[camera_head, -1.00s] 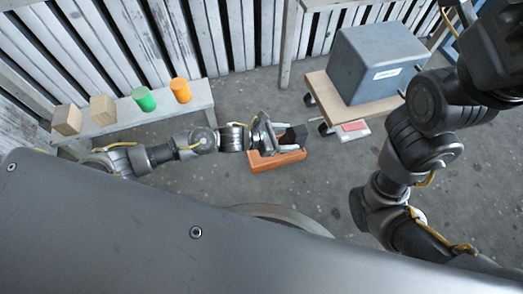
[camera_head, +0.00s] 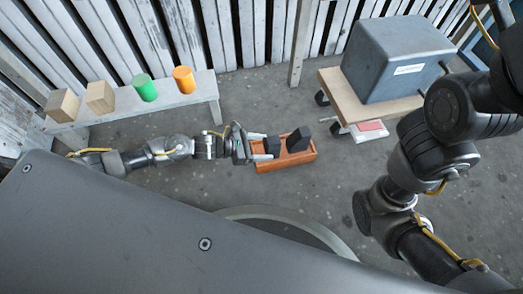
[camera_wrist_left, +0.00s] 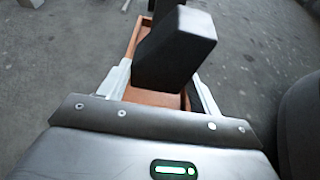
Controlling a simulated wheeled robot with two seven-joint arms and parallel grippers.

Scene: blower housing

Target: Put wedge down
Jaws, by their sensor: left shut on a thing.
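A dark wedge (camera_head: 272,145) is between the fingers of my left gripper (camera_head: 264,147), at the left end of an orange-brown tray (camera_head: 287,163) on the floor. A second dark wedge (camera_head: 299,139) stands in the tray to its right. In the left wrist view the held wedge (camera_wrist_left: 176,48) rises between the two pale fingers over the tray (camera_wrist_left: 137,40). It hides most of the tray and of the piece behind it. I cannot tell whether its base touches the tray floor. My right arm shows at the right, its gripper out of the picture.
A low bench (camera_head: 185,102) at the left holds two wooden blocks, a green cylinder (camera_head: 145,88) and an orange cylinder (camera_head: 184,79). A grey housing (camera_head: 395,58) sits on a wheeled wooden dolly (camera_head: 350,103) at the right. Concrete floor around the tray is clear.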

